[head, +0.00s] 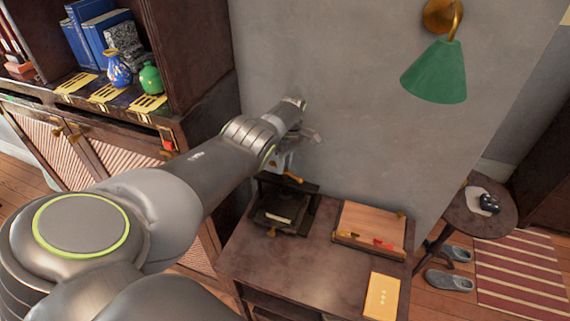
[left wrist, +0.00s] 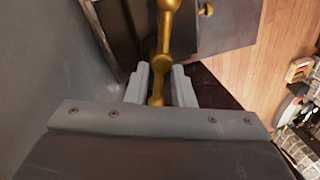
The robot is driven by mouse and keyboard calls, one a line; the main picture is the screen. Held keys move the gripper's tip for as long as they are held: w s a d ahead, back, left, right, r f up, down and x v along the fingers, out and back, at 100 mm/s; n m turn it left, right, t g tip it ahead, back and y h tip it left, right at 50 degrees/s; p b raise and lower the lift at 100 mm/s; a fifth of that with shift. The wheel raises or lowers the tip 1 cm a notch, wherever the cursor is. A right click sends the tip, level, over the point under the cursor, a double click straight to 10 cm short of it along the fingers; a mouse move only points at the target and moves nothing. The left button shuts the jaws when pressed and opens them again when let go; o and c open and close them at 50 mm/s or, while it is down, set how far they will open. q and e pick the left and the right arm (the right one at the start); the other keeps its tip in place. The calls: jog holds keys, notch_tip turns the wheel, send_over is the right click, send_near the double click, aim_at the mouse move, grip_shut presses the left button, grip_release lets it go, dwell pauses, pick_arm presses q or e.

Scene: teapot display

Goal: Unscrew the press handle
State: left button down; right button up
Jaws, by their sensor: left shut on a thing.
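The dark press (head: 282,208) stands on the wooden desk against the grey wall. Its golden press handle (head: 293,179) shows just below my left gripper (head: 284,160) in the head view. In the left wrist view, the brass-coloured handle (left wrist: 164,45) runs between the two pale fingers of my left gripper (left wrist: 160,88), which is shut on it. The handle's rounded end lies between the fingers. My right gripper is in neither view.
The desk (head: 308,268) also bears a wooden tray (head: 372,222) and a yellow book (head: 382,296). A green lamp (head: 436,74) hangs on the wall. A cabinet with vases (head: 118,68) stands left, a round side table (head: 470,222) right.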

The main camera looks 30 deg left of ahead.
pick_arm(q)
jog(key=shift+s+n+h, duration=0.15)
jog(key=shift+n+h, duration=0.15)
jog(key=shift+n, duration=1.2)
jog(key=c, duration=1.3)
grip_release()
jog(key=shift+o, duration=0.2)
jog(key=w+r+p, duration=0.2)
jog(key=w+r, duration=0.1)
jog(key=r, duration=1.4)
jog(key=shift+w+a, duration=0.15)
jog(key=shift+a, duration=0.25)
